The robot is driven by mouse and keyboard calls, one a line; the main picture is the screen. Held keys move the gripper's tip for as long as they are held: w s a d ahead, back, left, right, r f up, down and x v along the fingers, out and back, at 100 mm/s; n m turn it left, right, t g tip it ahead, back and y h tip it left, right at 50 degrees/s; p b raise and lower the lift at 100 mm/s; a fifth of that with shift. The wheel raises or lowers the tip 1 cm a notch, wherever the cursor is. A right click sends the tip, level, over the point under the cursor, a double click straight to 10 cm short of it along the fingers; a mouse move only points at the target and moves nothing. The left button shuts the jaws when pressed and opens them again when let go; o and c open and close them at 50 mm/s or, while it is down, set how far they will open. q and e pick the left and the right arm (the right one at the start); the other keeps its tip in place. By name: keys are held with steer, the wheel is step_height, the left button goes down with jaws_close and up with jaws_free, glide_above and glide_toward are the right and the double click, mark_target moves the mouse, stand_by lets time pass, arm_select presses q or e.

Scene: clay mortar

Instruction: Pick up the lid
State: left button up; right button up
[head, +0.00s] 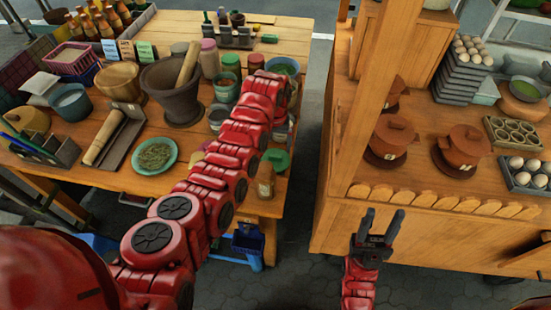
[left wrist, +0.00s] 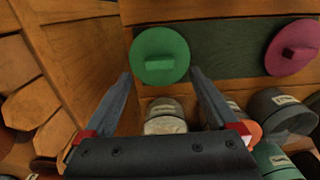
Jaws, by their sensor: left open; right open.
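In the left wrist view a round green lid (left wrist: 175,75) with a square raised knob lies on a dark green strip over wood. My left gripper (left wrist: 159,74) is open, with its fingertips at either side of the lid's lower part and nothing gripped. Whether the fingers touch the lid cannot be told. A pink lid (left wrist: 285,58) with a darker knob lies to its right. In the head view my left arm reaches over the left table and its fingers are hidden. My right gripper (head: 379,226) is open and empty, in front of the right counter.
Jars (left wrist: 280,112) crowd below the lids in the left wrist view. The left table (head: 125,178) holds a dark mortar (head: 172,105) with a pestle, a green plate (head: 155,155) and bowls. The right counter (head: 440,228) carries clay pots (head: 465,146) and egg trays. A wooden post (head: 368,90) stands between.

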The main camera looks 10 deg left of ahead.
mark_target(275, 155)
arm_select(q)
steer(key=shift+f+p, duration=0.45)
steer(key=shift+f, duration=1.9)
steer(key=c, duration=1.4)
steer(key=shift+c, duration=0.2)
steer(key=shift+r, duration=0.2)
